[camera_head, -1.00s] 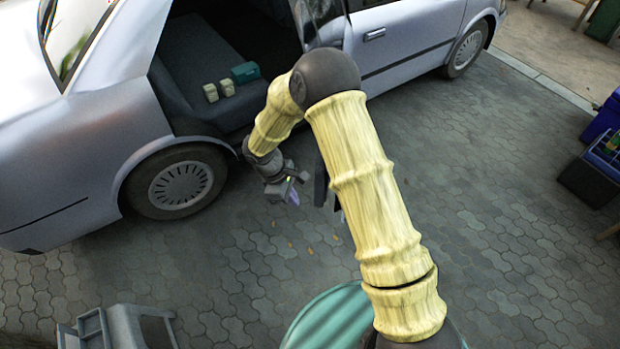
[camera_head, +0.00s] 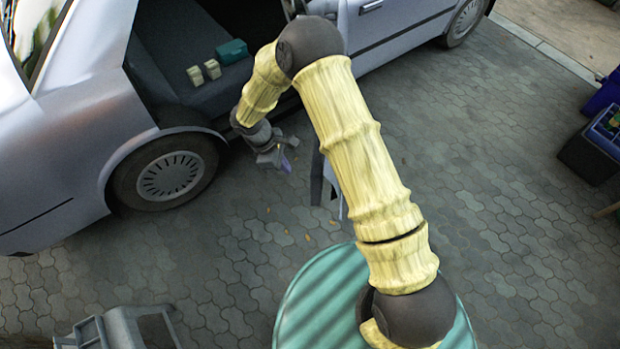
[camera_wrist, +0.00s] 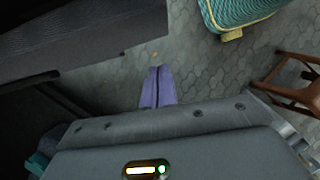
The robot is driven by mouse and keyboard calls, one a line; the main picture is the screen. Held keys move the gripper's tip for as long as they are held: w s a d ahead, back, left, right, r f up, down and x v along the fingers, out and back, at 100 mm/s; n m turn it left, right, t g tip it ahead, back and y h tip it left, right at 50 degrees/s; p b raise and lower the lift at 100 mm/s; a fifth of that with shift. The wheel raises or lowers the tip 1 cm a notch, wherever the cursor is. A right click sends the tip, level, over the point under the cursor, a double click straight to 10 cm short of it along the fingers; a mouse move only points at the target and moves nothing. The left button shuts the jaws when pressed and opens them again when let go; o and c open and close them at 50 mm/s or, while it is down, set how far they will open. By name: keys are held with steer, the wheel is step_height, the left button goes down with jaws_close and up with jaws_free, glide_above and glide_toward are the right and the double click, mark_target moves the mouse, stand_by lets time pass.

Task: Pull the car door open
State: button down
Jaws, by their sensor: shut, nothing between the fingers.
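The silver car (camera_head: 60,140) stands across the upper left of the head view. Its doorway is wide open, showing the dark seat (camera_head: 165,45). A narrow strip of the door (camera_head: 317,178) shows beside my upper arm, standing out from the car. My arm hides most of the door. My gripper (camera_head: 285,166), with purple fingers, is low in front of the doorway, left of that strip and seemingly apart from it. In the wrist view the fingers (camera_wrist: 158,85) are together and empty above the paving. A dark panel fills the upper left there; I cannot tell which car part it is.
Two pale blocks (camera_head: 203,73) and a teal box (camera_head: 231,51) lie on the seat. A grey stool (camera_head: 118,328) stands at the lower left. Dark and blue crates (camera_head: 592,150) stand at the right edge. The paving between is mostly clear.

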steer(key=s+d+f+p, duration=0.2)
steer(key=d+f+p, duration=0.3)
steer(key=d+f, duration=0.2)
step_height(320, 180, down, 2)
steer(key=shift+f, duration=0.15)
stand_by(0.4)
steer(key=shift+d, duration=0.1)
steer(key=shift+d, duration=0.1)
